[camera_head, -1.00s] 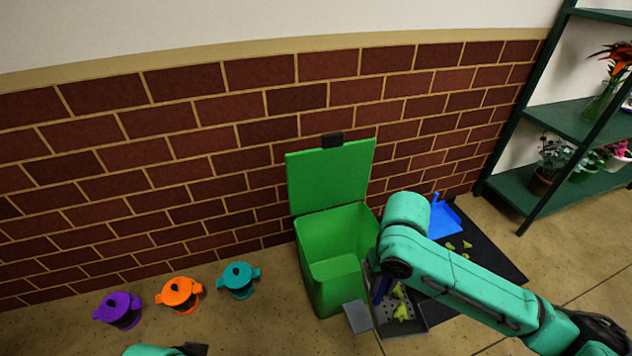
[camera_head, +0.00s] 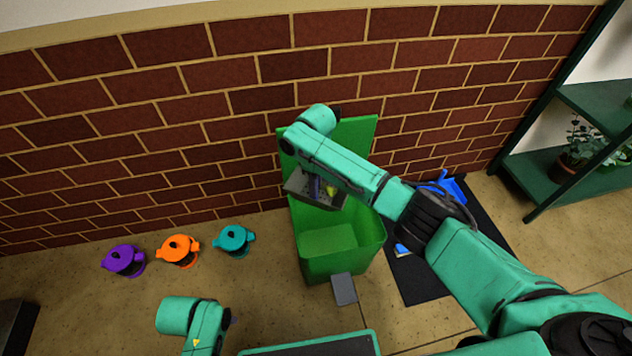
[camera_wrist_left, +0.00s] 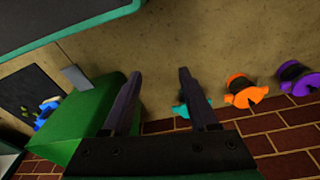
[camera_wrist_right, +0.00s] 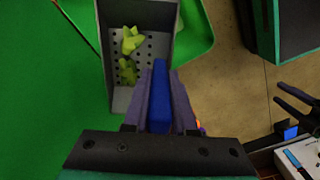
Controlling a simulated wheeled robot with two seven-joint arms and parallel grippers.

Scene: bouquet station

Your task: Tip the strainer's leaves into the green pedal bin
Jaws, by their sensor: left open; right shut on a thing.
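The green pedal bin (camera_head: 322,268) stands against the brick wall with its lid (camera_head: 357,133) up and its grey pedal (camera_head: 343,289) in front. My right gripper (camera_wrist_right: 159,82) is shut on the blue handle (camera_wrist_right: 160,105) of the grey perforated strainer (camera_head: 297,186). The strainer is held in the air above the bin, near the raised lid. Yellow-green leaves (camera_wrist_right: 130,42) lie inside it, over its holes. My right arm partly covers the bin and strainer in the head view. My left gripper (camera_wrist_left: 160,88) is open and empty, left of the bin.
Purple (camera_head: 124,260), orange (camera_head: 178,250) and teal (camera_head: 234,240) lidded pots stand on the floor left of the bin. A blue dustpan (camera_head: 452,188) lies on a black mat (camera_head: 424,285) at right. A green shelf (camera_head: 540,170) with plants stands farther right.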

